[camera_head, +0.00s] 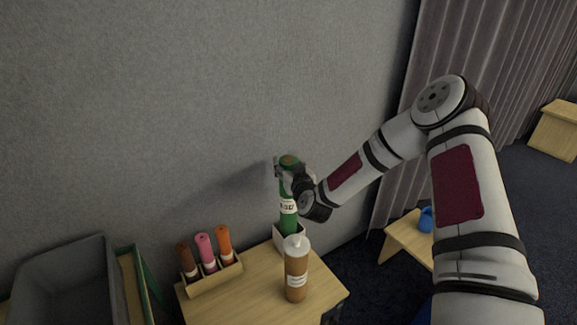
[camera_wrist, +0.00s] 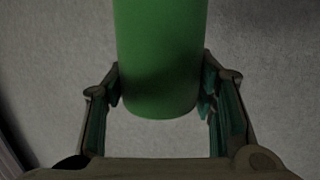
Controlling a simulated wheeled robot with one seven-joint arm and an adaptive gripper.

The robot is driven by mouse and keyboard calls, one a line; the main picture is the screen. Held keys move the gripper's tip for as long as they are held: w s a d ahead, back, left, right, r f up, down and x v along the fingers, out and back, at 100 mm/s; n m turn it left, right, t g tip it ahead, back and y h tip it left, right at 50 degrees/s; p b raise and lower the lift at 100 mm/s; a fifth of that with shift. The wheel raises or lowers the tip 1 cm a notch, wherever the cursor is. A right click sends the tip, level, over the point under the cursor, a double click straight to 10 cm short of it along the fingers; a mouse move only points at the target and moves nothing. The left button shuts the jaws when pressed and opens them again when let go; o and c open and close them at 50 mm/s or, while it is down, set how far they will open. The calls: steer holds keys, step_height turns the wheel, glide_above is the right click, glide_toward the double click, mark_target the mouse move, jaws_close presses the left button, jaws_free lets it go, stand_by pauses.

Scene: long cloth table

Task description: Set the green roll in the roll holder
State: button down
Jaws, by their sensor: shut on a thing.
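The green roll (camera_head: 289,219) is upright, with a white label around its middle. My gripper (camera_head: 289,172) is shut on it near its top. In the wrist view the green roll (camera_wrist: 160,60) runs between the two fingers (camera_wrist: 160,92). Its lower end meets a small pale open box (camera_head: 277,238) on the table; I cannot tell whether it rests inside or hangs just above the bottom. A wooden rack (camera_head: 216,278) to the left holds a brown, a pink (camera_head: 206,252) and an orange roll upright. Which of the two is the roll holder is not clear.
A brown bottle with a white cap (camera_head: 296,277) stands in front of the pale box and hides part of it. A grey bin (camera_head: 68,285) is at the far left. The wall is close behind the table (camera_head: 240,303). Bare tabletop lies front left of the bottle.

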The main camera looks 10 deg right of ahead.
stand_by(0.3)
steer(key=c, duration=0.7)
jaws_free()
steer(key=shift+f, duration=0.15)
steer(key=shift+s+r, duration=0.2)
steer(key=shift+s, duration=0.05)
steer(key=s+r+g, duration=0.4)
steer(key=s+r, duration=0.3)
steer(key=s, duration=1)
steer(key=s+r+g, duration=0.5)
steer(key=s+r, duration=0.2)
steer(key=s, duration=1.1)
steer(key=s+r+g+p, duration=0.1)
steer(key=s+r+g, duration=0.3)
steer(key=s, duration=1.3)
step_height(320, 180, up, 4)
steer(key=shift+s+r+g+h, duration=0.1)
steer(key=shift+s+g+h, duration=0.2)
steer(key=shift+g, duration=0.1)
